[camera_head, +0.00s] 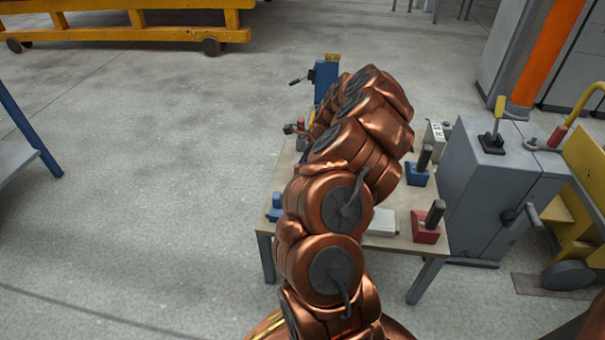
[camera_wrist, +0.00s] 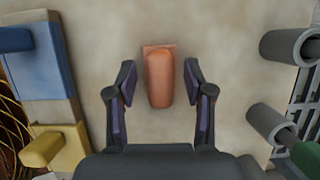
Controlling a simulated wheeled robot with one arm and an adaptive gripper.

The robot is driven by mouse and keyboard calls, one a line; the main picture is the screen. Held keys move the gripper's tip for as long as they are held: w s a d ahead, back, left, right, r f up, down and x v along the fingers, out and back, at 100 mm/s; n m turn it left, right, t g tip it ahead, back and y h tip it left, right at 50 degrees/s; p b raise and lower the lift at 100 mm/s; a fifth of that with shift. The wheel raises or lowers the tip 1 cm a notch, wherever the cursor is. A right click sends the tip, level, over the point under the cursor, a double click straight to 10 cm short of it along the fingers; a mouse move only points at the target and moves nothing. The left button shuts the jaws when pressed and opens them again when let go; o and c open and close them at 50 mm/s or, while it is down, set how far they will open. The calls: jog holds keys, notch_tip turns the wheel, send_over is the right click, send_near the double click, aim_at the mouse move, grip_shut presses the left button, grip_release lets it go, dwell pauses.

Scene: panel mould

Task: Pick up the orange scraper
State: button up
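In the wrist view an orange object (camera_wrist: 158,78), which looks like the orange scraper, lies on the pale tabletop (camera_wrist: 225,40). My gripper (camera_wrist: 158,95) is open, with one dark finger on each side of the orange object and a visible gap on both sides. The fingers do not appear to touch it. In the head view my copper-coloured arm reaches over the table and hides the gripper and the orange object.
In the wrist view a blue block (camera_wrist: 35,60) and a yellow block (camera_wrist: 55,148) lie to the left, and grey cylinders (camera_wrist: 285,45) to the right. In the head view a red-based tool (camera_head: 427,225), a blue-based tool (camera_head: 419,170) and a white box (camera_head: 381,222) sit on the table. A grey cabinet (camera_head: 490,195) stands at right.

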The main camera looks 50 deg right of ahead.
grip_shut()
jog(key=shift+r, duration=0.1)
dwell(0.3)
notch_tip(320, 180, up, 10)
jog(key=p, duration=0.4)
